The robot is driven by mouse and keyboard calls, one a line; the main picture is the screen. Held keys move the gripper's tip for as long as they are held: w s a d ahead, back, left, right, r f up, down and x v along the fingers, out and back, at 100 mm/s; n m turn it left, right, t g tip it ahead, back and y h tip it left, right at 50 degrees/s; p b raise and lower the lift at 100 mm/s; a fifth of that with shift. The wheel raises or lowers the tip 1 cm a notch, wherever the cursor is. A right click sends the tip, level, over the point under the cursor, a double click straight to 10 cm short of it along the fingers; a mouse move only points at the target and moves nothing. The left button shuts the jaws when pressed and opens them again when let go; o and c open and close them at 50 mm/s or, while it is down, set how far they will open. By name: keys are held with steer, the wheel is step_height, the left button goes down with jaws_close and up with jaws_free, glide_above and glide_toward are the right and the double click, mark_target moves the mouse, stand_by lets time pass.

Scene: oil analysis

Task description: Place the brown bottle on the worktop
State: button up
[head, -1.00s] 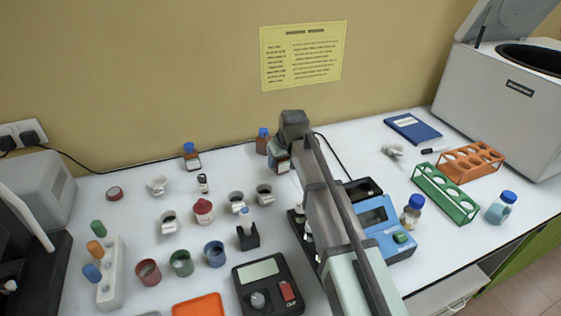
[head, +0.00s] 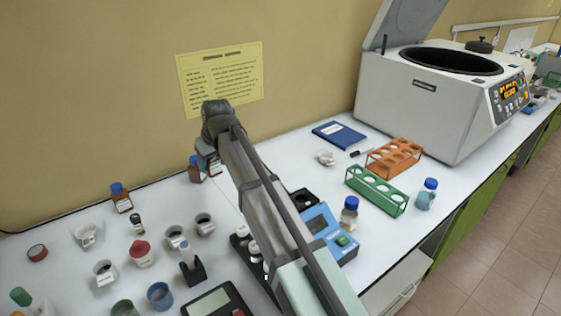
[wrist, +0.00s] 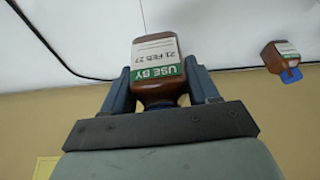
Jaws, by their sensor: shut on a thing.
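My gripper (head: 208,147) is shut on a brown bottle (head: 212,166) near the back wall. In the wrist view my gripper's two blue-grey fingers (wrist: 159,82) clasp its sides. That bottle (wrist: 157,60) shows a white and green "USE BY" label there. It appears held above the white worktop (head: 300,166); the gap under it is hard to judge.
Small cups, a red-topped jar (head: 141,254) and a vial crowd the left. A blue device (head: 325,232), a clear blue-capped bottle (head: 349,213), green rack (head: 376,191), orange rack (head: 393,157) and centrifuge (head: 430,100) stand right. Bare worktop lies right of my gripper.

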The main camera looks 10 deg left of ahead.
steer(key=w+d+m, duration=0.1)
steer(key=w+d, duration=0.4)
steer(key=d, duration=0.3)
steer(key=w+d+m, duration=0.2)
steer(key=w+d, duration=0.3)
steer(key=d, duration=0.4)
steer(key=w+d+m+t+h, duration=0.1)
steer(key=w+d+m, duration=0.15)
steer(key=d, duration=1.45)
steer(key=w+d+m+t+h, duration=0.1)
steer(key=w+d+m+h, duration=0.15)
steer(key=d, duration=1.35)
steer(key=shift+s+d+m, duration=1.1)
steer(key=shift+s+d, duration=0.3)
steer(key=shift+d, duration=3.8)
steer(key=shift+f, duration=4.75)
steer(key=shift+f, duration=0.15)
steer(key=o, duration=1.2)
steer(key=shift+c, duration=0.2)
